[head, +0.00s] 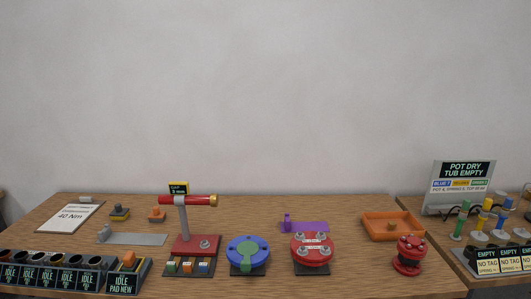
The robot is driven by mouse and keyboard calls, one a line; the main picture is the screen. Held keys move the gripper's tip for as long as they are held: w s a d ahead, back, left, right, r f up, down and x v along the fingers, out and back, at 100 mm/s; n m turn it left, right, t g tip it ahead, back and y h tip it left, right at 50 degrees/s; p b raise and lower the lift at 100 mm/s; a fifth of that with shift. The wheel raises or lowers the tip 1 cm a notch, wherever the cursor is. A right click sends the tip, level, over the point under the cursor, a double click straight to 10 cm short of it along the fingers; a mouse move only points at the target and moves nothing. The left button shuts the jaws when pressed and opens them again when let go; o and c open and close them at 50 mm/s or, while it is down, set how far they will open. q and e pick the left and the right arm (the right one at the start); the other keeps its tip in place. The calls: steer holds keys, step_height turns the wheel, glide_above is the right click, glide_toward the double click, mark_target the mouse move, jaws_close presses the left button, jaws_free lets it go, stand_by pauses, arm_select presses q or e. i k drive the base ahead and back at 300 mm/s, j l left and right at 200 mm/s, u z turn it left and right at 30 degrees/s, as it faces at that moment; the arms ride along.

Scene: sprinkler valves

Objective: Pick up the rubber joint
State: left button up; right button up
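A short red piece with a black middle (410,256) stands upright near the front right of the wooden table. It has two round flanges with bolts and looks like the rubber joint, though it is small in the picture. It stands just in front of the orange tray, clear of the red disc to its left. Nothing is holding it. Neither of my grippers is in the head view.
An orange tray (367,228) lies behind it, with a small orange piece inside. A red bolted disc (312,250), a blue disc (247,253) and a red-topped post (184,222) stand to the left. A second table with colored posts (461,221) is at right.

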mark_target(412, 249)
steer(key=i+l+z, duration=0.1)
steer(key=l, duration=0.45)
steer(key=i+l+z, duration=0.1)
steer(key=i+l, duration=0.25)
steer(key=l, duration=0.15)
steer(key=i+l+z, duration=0.1)
steer(key=i+l, duration=0.15)
steer(key=l, duration=0.25)
steer(key=i+l+z, duration=0.15)
steer(key=l, duration=0.3)
steer(key=i+l+z, duration=0.1)
steer(key=i+l, duration=0.3)
